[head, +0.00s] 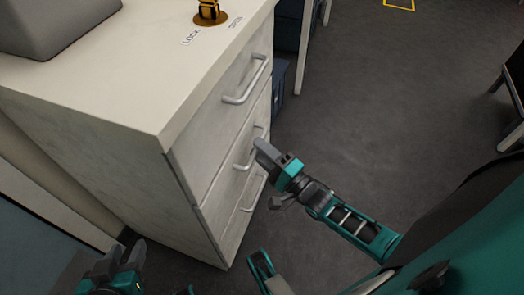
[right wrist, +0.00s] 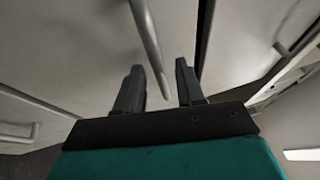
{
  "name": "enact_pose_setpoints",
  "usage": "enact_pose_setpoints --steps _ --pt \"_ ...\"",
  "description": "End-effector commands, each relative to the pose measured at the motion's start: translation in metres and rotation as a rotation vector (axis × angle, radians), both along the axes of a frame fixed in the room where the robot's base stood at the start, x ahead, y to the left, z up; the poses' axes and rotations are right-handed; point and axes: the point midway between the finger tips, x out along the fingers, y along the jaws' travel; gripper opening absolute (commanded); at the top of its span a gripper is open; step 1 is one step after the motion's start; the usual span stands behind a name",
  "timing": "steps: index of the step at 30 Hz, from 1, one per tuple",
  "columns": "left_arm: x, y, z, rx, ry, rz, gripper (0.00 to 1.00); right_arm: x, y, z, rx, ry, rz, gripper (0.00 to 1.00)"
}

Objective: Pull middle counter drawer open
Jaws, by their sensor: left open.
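The middle counter drawer (head: 221,197) is the second front down on the white counter. It looks flush with the other fronts. Its grey bar handle (head: 240,166) is partly hidden by my right gripper (head: 264,152). In the right wrist view the handle (right wrist: 149,38) runs between the two dark fingers of my right gripper (right wrist: 158,68). Gaps show on both sides of the bar, so the jaws look open around it. My left gripper (head: 120,262) is open and empty at the bottom left of the head view, apart from the drawers.
The top drawer handle (head: 247,82) is above and the bottom drawer handle (head: 254,192) below. A lock knob (head: 209,12) and a grey device (head: 55,25) are on the countertop (head: 110,75).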

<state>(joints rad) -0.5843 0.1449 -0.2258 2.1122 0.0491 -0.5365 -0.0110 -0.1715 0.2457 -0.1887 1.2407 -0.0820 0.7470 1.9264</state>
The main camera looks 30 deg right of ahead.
Motion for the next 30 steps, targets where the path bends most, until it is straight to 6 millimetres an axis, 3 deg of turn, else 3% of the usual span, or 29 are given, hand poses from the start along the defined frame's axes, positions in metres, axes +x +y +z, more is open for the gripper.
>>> enact_pose_setpoints --steps 3,15,30 --pt "0.0004 -0.0007 0.0009 -0.002 -0.002 0.001 0.43 -0.0001 0.0 0.0001 0.0 0.0 0.0 0.36" --pt "0.0013 -0.0007 0.0018 -0.003 -0.006 0.001 0.43 -0.0004 0.0 0.0 0.0 0.0 0.0 0.0" --pt "0.002 -0.0001 0.0022 -0.002 -0.009 0.003 0.43 -0.0005 -0.0003 -0.0002 -0.001 0.0 0.001 0.0"
